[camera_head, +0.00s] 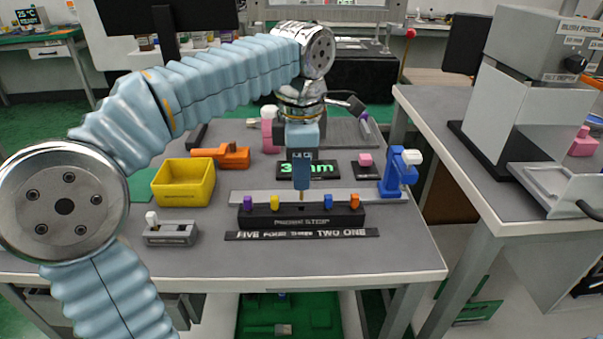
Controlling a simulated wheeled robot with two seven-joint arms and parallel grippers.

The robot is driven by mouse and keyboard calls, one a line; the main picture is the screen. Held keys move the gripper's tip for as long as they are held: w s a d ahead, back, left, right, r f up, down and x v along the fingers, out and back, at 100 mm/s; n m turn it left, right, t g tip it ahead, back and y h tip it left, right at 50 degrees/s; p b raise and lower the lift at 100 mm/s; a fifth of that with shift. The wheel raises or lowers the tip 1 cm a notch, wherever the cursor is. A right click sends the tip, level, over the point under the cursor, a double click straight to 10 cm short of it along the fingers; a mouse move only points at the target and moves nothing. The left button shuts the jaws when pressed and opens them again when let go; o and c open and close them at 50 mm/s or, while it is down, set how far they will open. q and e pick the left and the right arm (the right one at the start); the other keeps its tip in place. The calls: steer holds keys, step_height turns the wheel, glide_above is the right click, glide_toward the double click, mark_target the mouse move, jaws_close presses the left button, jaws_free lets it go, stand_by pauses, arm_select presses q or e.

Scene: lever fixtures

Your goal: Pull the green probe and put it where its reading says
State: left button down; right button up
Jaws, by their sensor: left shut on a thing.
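A black probe rack (315,218) stands at the front of the table, with purple, yellow and orange caps showing along it. A strip (302,234) in front of it reads FIVE FOUR THREE TWO ONE. My left gripper (301,188) points straight down over the middle of the rack, shut on a probe. A thin brownish shaft shows below its fingers, just above or in the rack; I cannot tell which. The fingers hide the probe's colour, and no green cap shows in the rack. A display with green digits (286,171) stands behind, partly covered by the gripper. My right gripper is out of view.
A yellow bin (184,182), an orange tool (232,156) and a grey switch box (171,234) are to the left. A blue lever fixture (396,174) and a pink-knobbed box (366,164) are to the right. The table's front right is clear.

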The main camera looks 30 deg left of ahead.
arm_select(q)
steer(key=shift+r, duration=0.15)
steer(key=shift+r, duration=0.95)
